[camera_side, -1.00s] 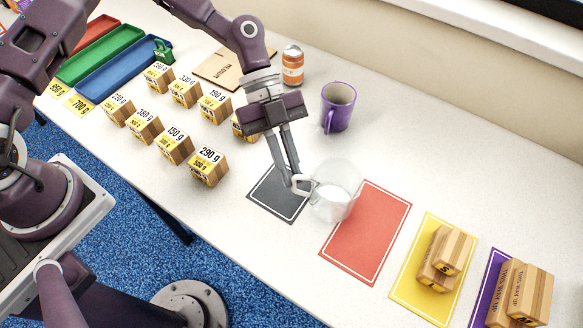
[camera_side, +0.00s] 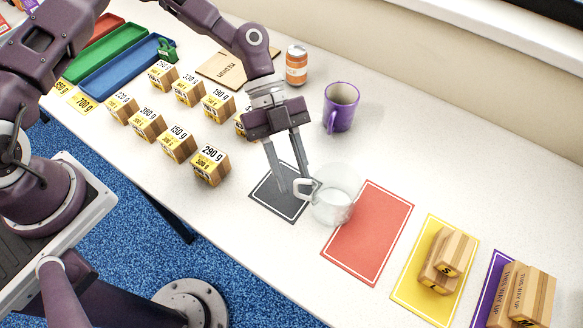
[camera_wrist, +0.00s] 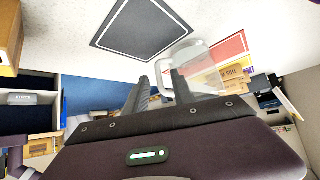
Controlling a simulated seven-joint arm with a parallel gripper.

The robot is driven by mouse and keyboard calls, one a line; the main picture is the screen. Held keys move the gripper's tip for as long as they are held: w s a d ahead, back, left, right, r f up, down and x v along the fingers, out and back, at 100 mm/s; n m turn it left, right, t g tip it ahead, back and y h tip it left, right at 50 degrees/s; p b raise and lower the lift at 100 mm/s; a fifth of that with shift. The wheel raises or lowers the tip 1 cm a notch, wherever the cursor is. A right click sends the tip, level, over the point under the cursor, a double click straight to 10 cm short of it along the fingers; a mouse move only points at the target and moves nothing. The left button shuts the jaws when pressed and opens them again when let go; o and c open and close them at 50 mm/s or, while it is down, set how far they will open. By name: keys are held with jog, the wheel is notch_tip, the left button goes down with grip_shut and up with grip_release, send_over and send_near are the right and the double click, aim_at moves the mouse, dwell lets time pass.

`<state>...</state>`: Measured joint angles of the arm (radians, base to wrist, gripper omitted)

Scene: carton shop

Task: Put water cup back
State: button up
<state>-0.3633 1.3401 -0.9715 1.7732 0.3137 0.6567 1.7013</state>
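The water cup (camera_side: 335,199) is a clear glass mug standing upright on the white table. My gripper's two fingers are spread apart and point down, with the right fingertip close to the handle. I cannot tell whether they touch. In the wrist view the cup (camera_wrist: 196,58) shows just beyond the right finger.
A dark grey mat (camera_side: 268,200), red mat (camera_side: 368,235), yellow mat (camera_side: 408,288) with wooden blocks, and purple mat (camera_side: 487,290) lie in a row. Weighted boxes (camera_side: 211,165) stand left. A purple mug (camera_side: 340,107) and orange can (camera_side: 296,65) stand behind.

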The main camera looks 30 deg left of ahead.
jog(key=shift+r, duration=0.25)
jog(key=v, duration=1.2)
jog(key=s+a+r+n+t+y, duration=0.4)
jog(key=s+a+r+n, duration=0.3)
jog(key=n, duration=0.5)
jog(key=s+a+r+n+t+y, duration=0.3)
jog(key=s+a+r+n+t, duration=0.3)
jog(key=s+n, duration=0.6)
notch_tip(320, 180, up, 2)
jog(key=shift+s+a+r+n+t+y, duration=0.25)
jog(key=shift+a+n+t+y, duration=0.15)
jog(key=shift+a, duration=0.35)
